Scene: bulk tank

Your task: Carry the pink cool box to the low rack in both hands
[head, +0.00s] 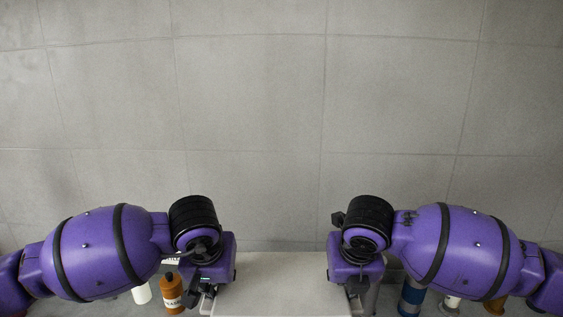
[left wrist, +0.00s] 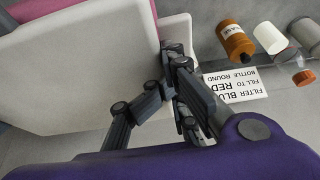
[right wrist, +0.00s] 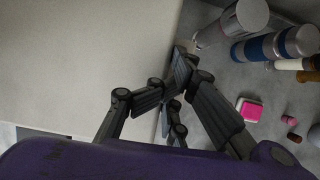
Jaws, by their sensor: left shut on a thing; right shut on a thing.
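The cool box shows as a pale grey-white top (head: 280,283) at the bottom middle of the head view, between my two grippers. In the left wrist view its pale panel (left wrist: 85,75) has pink along the upper edge. In the right wrist view only a pale surface (right wrist: 80,60) shows. My left gripper (head: 204,292), also in the left wrist view (left wrist: 168,72), is shut on the box's left side. My right gripper (head: 357,290), also in the right wrist view (right wrist: 170,85), is shut on its right side. The exact grips are partly hidden. I cannot make out the low rack.
A brown bottle (head: 173,292) and a white one (head: 142,293) stand at left. A printed sign (left wrist: 236,86) lies near them. At right are a blue-banded cylinder (head: 410,297) and a small pink box (right wrist: 249,109).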

